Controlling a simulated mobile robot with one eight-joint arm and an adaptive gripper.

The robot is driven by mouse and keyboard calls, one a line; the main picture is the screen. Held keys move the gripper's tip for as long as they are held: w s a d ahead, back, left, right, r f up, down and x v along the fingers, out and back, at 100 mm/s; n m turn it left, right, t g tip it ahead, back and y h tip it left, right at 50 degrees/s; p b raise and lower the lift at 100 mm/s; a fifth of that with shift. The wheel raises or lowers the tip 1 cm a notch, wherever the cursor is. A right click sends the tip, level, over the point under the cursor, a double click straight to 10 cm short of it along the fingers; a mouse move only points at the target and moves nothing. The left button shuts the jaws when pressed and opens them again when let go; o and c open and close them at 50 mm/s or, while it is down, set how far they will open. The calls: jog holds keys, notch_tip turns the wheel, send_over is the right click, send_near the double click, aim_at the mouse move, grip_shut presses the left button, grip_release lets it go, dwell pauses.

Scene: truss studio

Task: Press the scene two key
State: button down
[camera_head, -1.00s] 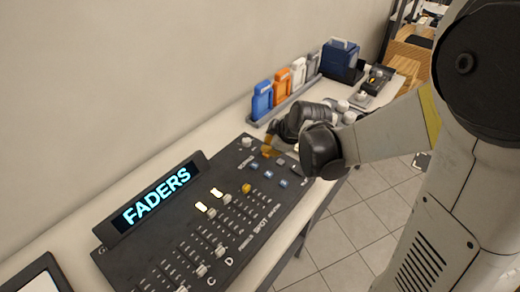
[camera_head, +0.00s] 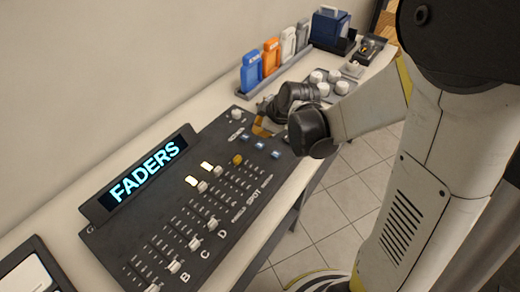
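The black lighting console (camera_head: 150,228) lies on the long bench, with a tilted screen (camera_head: 148,177) reading "FADERS". Three blue-topped keys, a near one (camera_head: 246,138), a middle one (camera_head: 260,146) and a right one (camera_head: 275,154), sit in a row near its far end. Their labels are too small to read, so I cannot tell which is scene two. My gripper (camera_head: 262,124) is over the far end of the console, just beyond the blue keys. Its orange-yellow tip is low near the panel; contact and finger opening cannot be told. My wrist hides part of the console's far right corner.
Two lit pale keys (camera_head: 206,166), a yellow key (camera_head: 238,160) and several faders (camera_head: 195,243) are nearer on the panel. A rack of coloured packs (camera_head: 271,60), a tray of white knobs (camera_head: 318,80) and a blue box (camera_head: 330,27) stand beyond. A white-faced tablet (camera_head: 28,281) lies at near left.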

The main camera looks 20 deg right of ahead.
aim_at(255, 141)
jog(key=shift+f+b, duration=1.3)
jog(key=shift+f, duration=0.7)
jog(key=shift+f+b, duration=0.4)
jog(key=shift+b, duration=0.05)
jog(key=shift+f+b, duration=0.4)
dwell(0.6)
jog(key=shift+r+p, duration=0.7)
jog(key=shift+r, duration=0.15)
jog(key=shift+r+p, duration=1.95)
jog(key=shift+r, duration=0.55)
